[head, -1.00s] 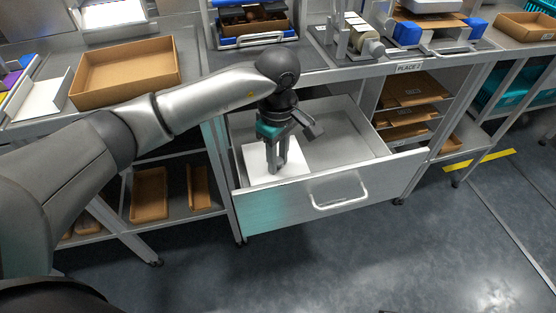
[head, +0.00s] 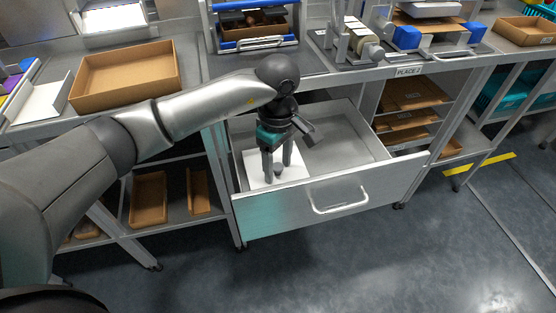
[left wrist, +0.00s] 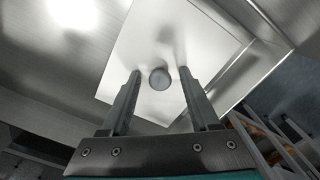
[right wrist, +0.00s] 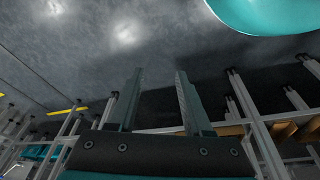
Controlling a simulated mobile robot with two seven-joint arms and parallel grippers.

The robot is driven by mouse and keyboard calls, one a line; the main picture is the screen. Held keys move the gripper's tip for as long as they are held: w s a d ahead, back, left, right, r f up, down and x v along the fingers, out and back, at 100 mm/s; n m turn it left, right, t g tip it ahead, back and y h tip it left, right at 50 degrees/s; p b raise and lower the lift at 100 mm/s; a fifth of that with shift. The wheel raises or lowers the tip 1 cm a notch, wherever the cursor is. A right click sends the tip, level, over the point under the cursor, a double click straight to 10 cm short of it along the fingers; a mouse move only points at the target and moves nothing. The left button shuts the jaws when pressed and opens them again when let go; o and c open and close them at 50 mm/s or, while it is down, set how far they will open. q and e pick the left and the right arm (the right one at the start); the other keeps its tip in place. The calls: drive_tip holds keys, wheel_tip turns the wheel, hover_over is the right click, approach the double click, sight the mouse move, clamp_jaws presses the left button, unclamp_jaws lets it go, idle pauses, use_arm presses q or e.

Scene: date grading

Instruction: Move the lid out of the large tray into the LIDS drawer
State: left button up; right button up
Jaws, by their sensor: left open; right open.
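The lid (head: 295,172) is a white square plate with a round grey knob (left wrist: 159,79). It lies in the left part of the open metal drawer (head: 340,150); its label does not show. My left gripper (head: 277,172) points down over the lid. It is open, and in the left wrist view (left wrist: 160,72) its fingers stand on either side of the knob, with gaps showing. The large tray (head: 125,103), a brown cardboard box, stands on the bench at left and looks empty.
The drawer front (head: 325,200) has a bar handle (head: 340,197). The drawer's right part is empty. A blue-edged rack (head: 253,30) and a machine with a roller (head: 355,45) stand on the bench behind. Shelves with cardboard trays (head: 410,92) are right of the drawer.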

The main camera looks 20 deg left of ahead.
sight(278, 166)
use_arm(q)
drive_tip(key=shift+r, duration=0.2)
wheel_tip(278, 166, up, 12)
drive_tip(key=p, duration=0.4)
use_arm(e)
drive_tip(key=s+d+f, duration=0.2)
drive_tip(key=s+f, duration=0.2)
drive_tip(key=f, duration=0.4)
drive_tip(key=shift+s+d+g, duration=0.2)
drive_tip(key=shift+d+g, duration=0.05)
drive_tip(key=shift+g, duration=0.15)
